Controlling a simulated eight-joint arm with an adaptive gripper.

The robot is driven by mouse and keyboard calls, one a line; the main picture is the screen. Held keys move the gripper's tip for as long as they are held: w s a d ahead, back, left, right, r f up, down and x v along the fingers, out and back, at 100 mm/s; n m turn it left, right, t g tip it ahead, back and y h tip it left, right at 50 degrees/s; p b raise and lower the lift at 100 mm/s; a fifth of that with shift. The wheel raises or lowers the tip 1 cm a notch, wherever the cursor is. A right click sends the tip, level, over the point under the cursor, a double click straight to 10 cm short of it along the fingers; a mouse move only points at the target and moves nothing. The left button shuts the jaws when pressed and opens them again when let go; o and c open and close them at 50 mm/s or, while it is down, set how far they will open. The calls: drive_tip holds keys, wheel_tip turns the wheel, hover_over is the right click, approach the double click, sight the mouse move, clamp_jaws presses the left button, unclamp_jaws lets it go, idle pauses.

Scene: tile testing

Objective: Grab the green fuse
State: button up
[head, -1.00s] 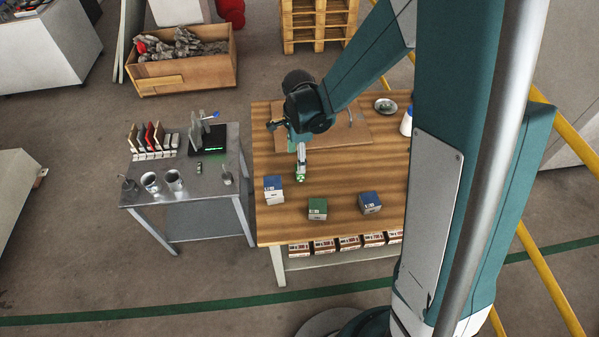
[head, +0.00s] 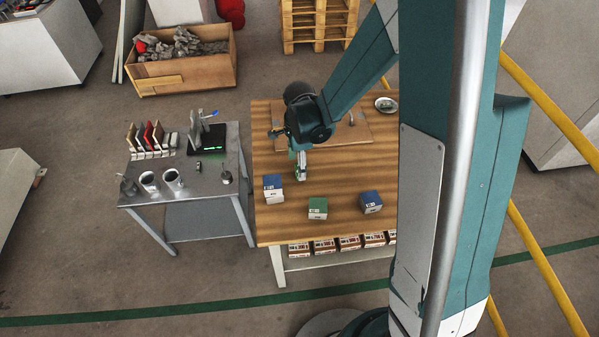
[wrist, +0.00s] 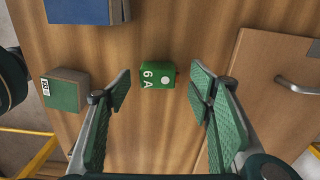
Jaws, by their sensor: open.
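The green fuse (wrist: 158,76), a small green block marked "6 A" with a pale round spot, lies on the wooden table top in the wrist view. My gripper (wrist: 160,90) is open, with one finger on each side of the fuse and clear gaps between. I cannot tell how far above the table the fingertips are. In the head view my gripper (head: 302,172) points down over the wooden table (head: 275,222), and I cannot make out the fuse there.
A green-topped box (head: 318,208) and two blue-topped boxes (head: 273,188) (head: 371,202) stand near the gripper. A board with a handle (wrist: 268,85) lies to the right in the wrist view. A grey side table (head: 205,190) holds cups and other items.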

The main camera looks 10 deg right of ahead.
drive_tip(key=shift+f+b, duration=0.4)
drive_tip(key=shift+f, duration=1.25)
drive_tip(key=c, duration=1)
